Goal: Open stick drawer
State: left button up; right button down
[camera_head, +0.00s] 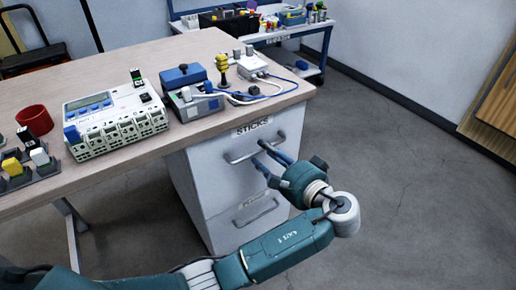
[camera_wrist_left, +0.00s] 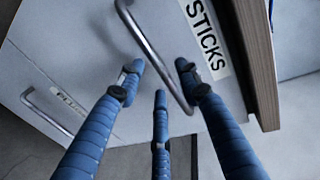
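The stick drawer (camera_head: 218,160) is the top drawer of a white cabinet under the table, marked with a "STICKS" label (camera_head: 252,126). It looks shut. Its bar handle (camera_head: 255,149) shows in the head view, and also in the left wrist view (camera_wrist_left: 152,50). My left gripper (camera_head: 266,158) is at the right part of this handle. In the left wrist view its blue fingers (camera_wrist_left: 160,85) are spread apart, with the handle's end between them. I cannot tell whether any finger touches the bar. My right gripper is not in view.
A lower drawer with its own handle (camera_head: 256,212) is below. The wooden tabletop (camera_head: 130,64) holds a white device (camera_head: 115,118), a blue device (camera_head: 190,92), a red cup (camera_head: 35,119) and cables. A blue-framed cart (camera_head: 283,33) stands behind. The floor at right is clear.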

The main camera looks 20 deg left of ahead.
pick_arm(q)
jog(key=shift+a, duration=0.1)
grip_shut()
dwell(0.3)
